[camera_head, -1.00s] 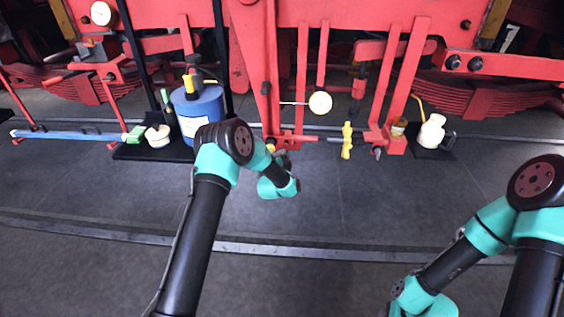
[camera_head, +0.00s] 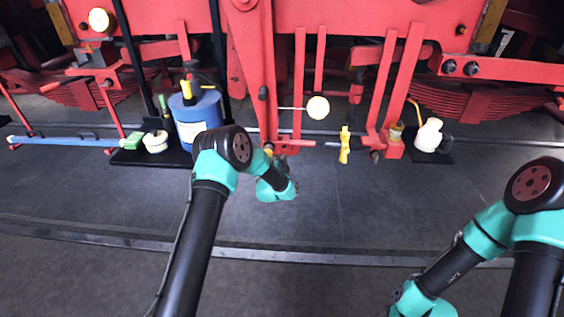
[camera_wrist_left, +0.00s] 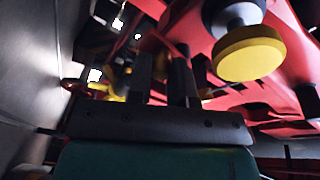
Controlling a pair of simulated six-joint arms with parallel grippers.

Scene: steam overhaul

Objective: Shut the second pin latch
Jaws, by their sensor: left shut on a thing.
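My left gripper (camera_head: 281,160) is at the lower end of the red hanging lever, beside the red pin joint (camera_head: 296,141). In the left wrist view my left gripper's two dark fingers (camera_wrist_left: 164,75) are close together on a small part. The fingers mostly hide that part, which I take to be the pin latch. A yellow round knob (camera_wrist_left: 250,54) is just right of the fingers in that view. A second red joint block (camera_head: 393,147) is further right in the head view.
A yellow piece (camera_head: 344,145) sits on the rod between the joints. A white round disc (camera_head: 318,107) on a thin stem is above. A blue drum (camera_head: 198,117) stands left and a white can (camera_head: 429,136) right, on dark mats. The floor in front is clear.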

